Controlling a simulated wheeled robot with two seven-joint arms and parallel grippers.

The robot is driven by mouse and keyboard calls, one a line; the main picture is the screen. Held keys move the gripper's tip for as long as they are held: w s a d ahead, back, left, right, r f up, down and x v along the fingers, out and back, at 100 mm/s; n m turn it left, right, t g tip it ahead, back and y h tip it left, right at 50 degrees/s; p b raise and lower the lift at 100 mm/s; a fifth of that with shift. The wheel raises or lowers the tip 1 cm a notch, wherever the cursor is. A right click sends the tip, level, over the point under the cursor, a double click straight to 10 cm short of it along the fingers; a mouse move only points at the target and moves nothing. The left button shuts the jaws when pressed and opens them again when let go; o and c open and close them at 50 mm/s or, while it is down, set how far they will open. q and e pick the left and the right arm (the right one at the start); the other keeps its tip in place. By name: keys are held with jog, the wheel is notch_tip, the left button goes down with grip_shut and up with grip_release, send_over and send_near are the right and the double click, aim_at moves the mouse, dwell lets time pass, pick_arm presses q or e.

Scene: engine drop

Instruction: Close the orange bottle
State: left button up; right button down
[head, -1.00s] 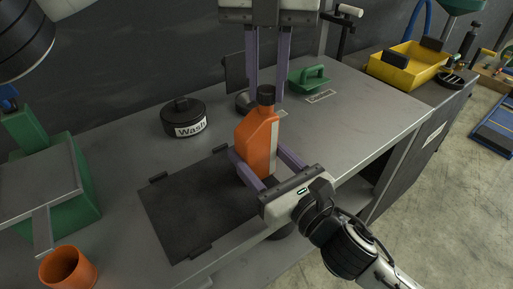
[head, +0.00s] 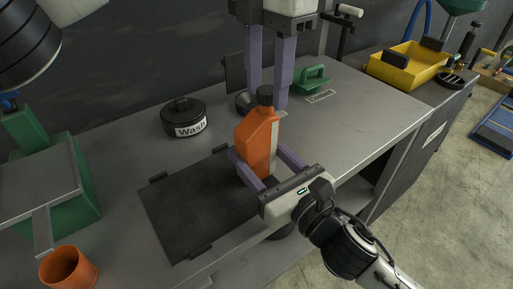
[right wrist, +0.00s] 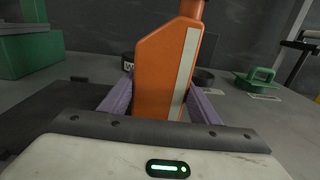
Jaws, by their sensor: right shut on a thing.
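The orange bottle (head: 256,143) stands upright at the near edge of the grey bench. It fills the middle of the right wrist view (right wrist: 165,62), where its top is cut off. My right gripper (head: 259,160) is shut on the lower bottle body, a finger on each side. My left gripper (head: 267,101) points down from above.
A dark mat (head: 195,205) lies left of the bottle. A black "Wash" container (head: 183,117) stands behind the mat. A green handled tool (head: 311,78) lies at the back right. An orange cup (head: 68,267) is at the front left, and a yellow bin (head: 408,65) farther right.

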pick_arm(q)
jog(key=shift+r, duration=2.3)
notch_tip(320, 180, up, 4)
jog(key=n, duration=0.3)
jog(key=shift+f+n, duration=0.25)
jog(key=shift+n, duration=0.15)
jog(key=shift+f, duration=4.05)
